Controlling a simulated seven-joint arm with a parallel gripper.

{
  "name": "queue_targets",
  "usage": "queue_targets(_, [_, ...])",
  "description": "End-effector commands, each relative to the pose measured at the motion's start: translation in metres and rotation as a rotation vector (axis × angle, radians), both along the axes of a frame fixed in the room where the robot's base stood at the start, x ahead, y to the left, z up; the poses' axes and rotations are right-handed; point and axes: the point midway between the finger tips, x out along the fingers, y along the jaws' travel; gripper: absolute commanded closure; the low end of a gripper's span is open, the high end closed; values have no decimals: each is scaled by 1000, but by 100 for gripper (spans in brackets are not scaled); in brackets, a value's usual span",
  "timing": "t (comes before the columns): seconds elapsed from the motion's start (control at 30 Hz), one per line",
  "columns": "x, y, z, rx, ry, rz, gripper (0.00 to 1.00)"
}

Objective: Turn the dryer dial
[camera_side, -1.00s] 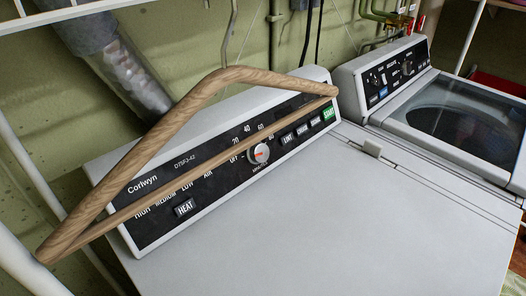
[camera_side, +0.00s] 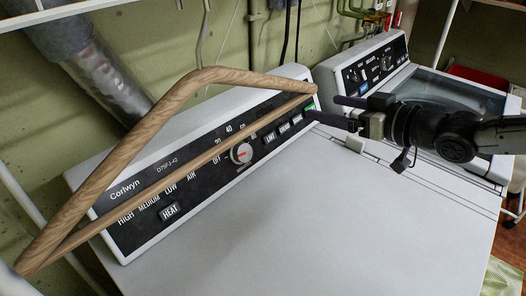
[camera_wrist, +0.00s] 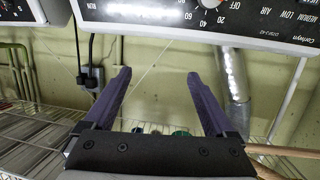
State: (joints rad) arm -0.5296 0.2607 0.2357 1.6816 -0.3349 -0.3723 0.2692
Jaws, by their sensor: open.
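The dryer dial (camera_side: 241,153) is a small silver knob with a red mark, in the middle of the dryer's black control panel (camera_side: 145,226). In the wrist view the dial (camera_wrist: 209,3) is cut by the top edge, and the panel appears upside down. My gripper (camera_side: 322,108) is at the panel's right end, near the green start button (camera_side: 310,104), to the right of the dial and apart from it. In the wrist view my gripper (camera_wrist: 159,73) has its two dark fingers spread wide with nothing between them.
A wooden hanger (camera_side: 150,122) crosses in front of the panel in the side view, its lower bar passing close above the dial. A washer (camera_side: 362,72) stands at the right. The dryer's white top (camera_side: 300,220) is clear. A silver duct (camera_side: 100,80) runs behind.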

Motion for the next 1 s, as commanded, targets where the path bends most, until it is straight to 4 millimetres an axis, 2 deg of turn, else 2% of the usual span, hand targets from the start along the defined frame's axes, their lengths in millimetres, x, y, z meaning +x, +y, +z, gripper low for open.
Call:
queue_targets(0.03, [-4, 25, -29, -22, 29, 41, 10])
queue_targets(0.1, [-11, 47, -59, -48, 65, 76, 10])
queue_targets(0.23, [-25, 70, -94, -80, 110, 117, 10])
queue_targets(0.33, [-30, 78, -97, -83, 114, 130, 10])
queue_targets(0.47, [-23, 84, -102, -84, 116, 130, 10])
queue_targets(1.0, [32, 139, -134, -83, 115, 129, 10])
